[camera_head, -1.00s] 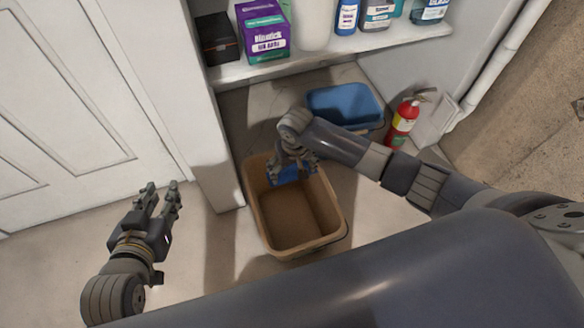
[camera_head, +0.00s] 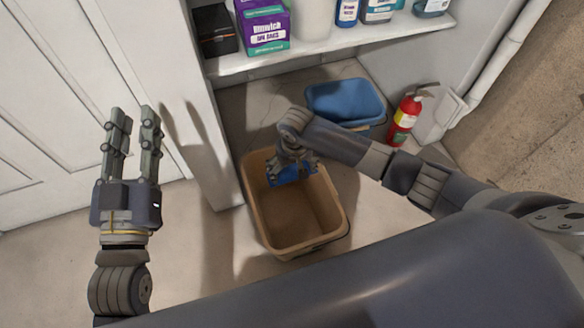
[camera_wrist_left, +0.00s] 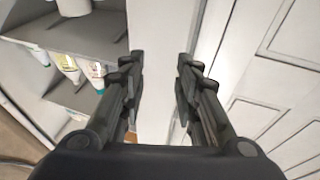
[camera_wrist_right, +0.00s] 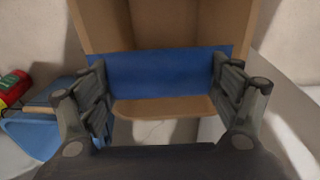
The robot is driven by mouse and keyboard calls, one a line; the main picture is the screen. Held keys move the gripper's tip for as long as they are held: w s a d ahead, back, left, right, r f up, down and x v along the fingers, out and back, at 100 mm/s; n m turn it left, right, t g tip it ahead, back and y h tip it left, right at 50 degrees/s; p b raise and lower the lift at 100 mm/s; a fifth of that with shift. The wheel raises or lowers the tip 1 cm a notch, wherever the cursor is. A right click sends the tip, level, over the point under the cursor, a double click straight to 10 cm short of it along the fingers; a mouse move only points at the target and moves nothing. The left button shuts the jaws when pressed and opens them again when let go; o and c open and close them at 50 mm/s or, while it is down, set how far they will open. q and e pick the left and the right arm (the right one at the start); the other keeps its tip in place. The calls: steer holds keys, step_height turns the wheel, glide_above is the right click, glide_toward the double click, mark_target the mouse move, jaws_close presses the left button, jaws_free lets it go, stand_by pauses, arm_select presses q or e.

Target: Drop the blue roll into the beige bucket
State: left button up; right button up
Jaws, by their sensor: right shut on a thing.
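The beige bucket (camera_head: 262,222) stands on the floor in the middle of the head view, its open top facing up. The blue roll (camera_wrist_right: 155,74) spans between the fingers of my right gripper (camera_wrist_right: 160,85), which is shut on it. In the head view the blue roll (camera_head: 292,176) shows below my right gripper (camera_head: 293,163), over the far part of the bucket's opening. Whether the roll is below the rim is hard to tell. My left gripper (camera_head: 133,130) is raised at the left, open and empty; its spread fingers also show in the left wrist view (camera_wrist_left: 160,85).
A blue bin (camera_head: 345,104) stands behind the beige bucket, and a red fire extinguisher (camera_head: 404,116) to its right. A shelf (camera_head: 330,47) above holds a purple box (camera_head: 263,25) and several bottles. A white door (camera_head: 70,110) is at the left.

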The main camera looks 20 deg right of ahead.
mark_target(294, 173)
step_height(294, 173, down, 2)
steer(key=shift+b, duration=1.1)
arm_select(q)
steer(key=s+r+t+h, duration=0.2)
steer(key=s+r+t, duration=0.4)
steer(key=r, duration=0.4)
steer(key=shift+s+a+t+h, duration=0.2)
steer(key=shift+s+t+h, duration=0.05)
steer(key=shift+t+h, duration=0.15)
arm_select(e)
steer(key=o, duration=1.1)
steer(key=r, duration=0.4)
steer(key=s+r, duration=0.1)
steer(key=r, duration=0.6)
steer(key=shift+s+r, duration=0.25)
steer(key=shift+r, duration=0.15)
